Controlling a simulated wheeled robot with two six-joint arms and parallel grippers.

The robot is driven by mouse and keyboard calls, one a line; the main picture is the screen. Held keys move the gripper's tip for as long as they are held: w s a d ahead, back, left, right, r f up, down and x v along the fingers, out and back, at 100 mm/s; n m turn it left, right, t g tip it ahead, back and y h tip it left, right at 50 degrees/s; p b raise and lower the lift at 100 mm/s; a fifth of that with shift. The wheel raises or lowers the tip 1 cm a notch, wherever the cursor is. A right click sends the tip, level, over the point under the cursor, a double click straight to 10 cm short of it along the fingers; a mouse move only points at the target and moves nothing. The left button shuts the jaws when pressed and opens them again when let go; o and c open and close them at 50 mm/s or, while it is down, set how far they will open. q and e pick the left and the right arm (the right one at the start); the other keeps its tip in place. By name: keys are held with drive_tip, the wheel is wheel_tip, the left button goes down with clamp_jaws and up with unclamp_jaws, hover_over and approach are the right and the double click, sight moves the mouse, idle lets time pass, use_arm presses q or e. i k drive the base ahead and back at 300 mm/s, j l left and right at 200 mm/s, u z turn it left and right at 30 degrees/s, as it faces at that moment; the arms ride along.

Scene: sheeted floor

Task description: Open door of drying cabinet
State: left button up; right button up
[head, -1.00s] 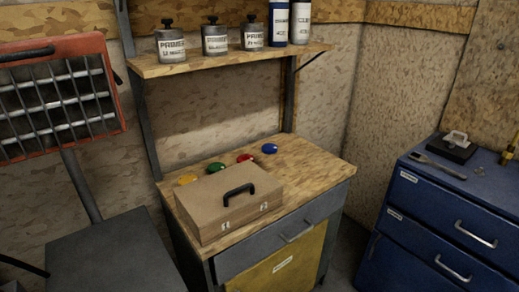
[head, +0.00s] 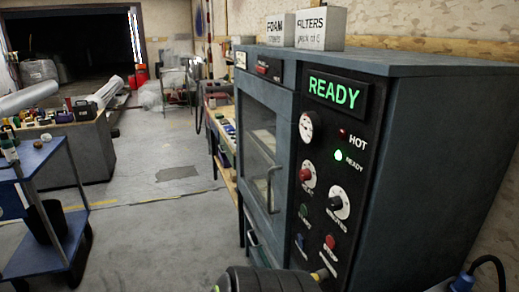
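The drying cabinet (head: 420,150) is a large blue-grey box at the right of the head view. Its lit green display reads READY. Its door (head: 284,130) has a glass window in a grey frame and looks shut. A curved vertical handle (head: 270,190) sits on the door's right side, next to the control panel (head: 331,170). Pale shelves show dimly through the glass. Neither of my grippers shows. A dark rounded part at the bottom centre hides the lowest part of the cabinet front; I cannot tell what it is.
Two boxes labelled FOAM (head: 281,31) and FILTERS (head: 320,28) stand on the cabinet. A blue cart (head: 40,215) stands at the left, before a cluttered grey bench (head: 75,150). The concrete floor (head: 165,225) between cart and cabinet is open. A black cable hangs at the lower right.

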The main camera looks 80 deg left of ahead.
sight(285, 102)
drive_tip(key=u, duration=2.8)
